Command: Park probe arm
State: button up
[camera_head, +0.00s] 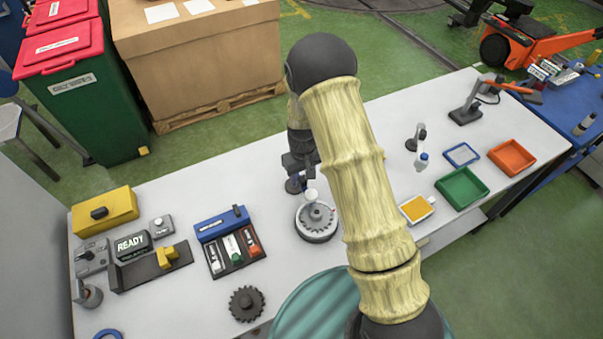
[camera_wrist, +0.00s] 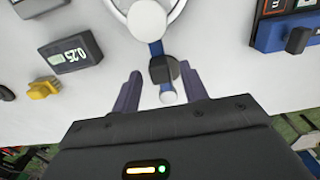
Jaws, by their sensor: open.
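The probe arm (camera_wrist: 157,48) shows in the wrist view as a blue bar with a dark block and a small white end near me. A white round knob (camera_wrist: 147,18) lies at its far end, over a pale ring. My gripper (camera_wrist: 160,72) is open, with one finger on each side of the dark block; I see gaps and no clear contact. In the head view my gripper (camera_head: 297,177) points down at the back of the round turntable (camera_head: 316,222). A white knob (camera_head: 311,195) stands above the turntable's back edge. My arm hides the area to the right.
A READY display (camera_head: 131,244) and yellow box (camera_head: 104,211) stand at left. A blue box with a tray (camera_head: 222,222) is left of the turntable; a dark gear (camera_head: 246,303) lies in front. Green (camera_head: 462,187) and orange (camera_head: 511,157) trays are at right. A 0.25 display (camera_wrist: 70,55) is nearby.

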jog(key=shift+f, duration=0.25)
jog(key=shift+s+d, duration=0.1)
jog(key=shift+s, duration=0.05)
grip_shut()
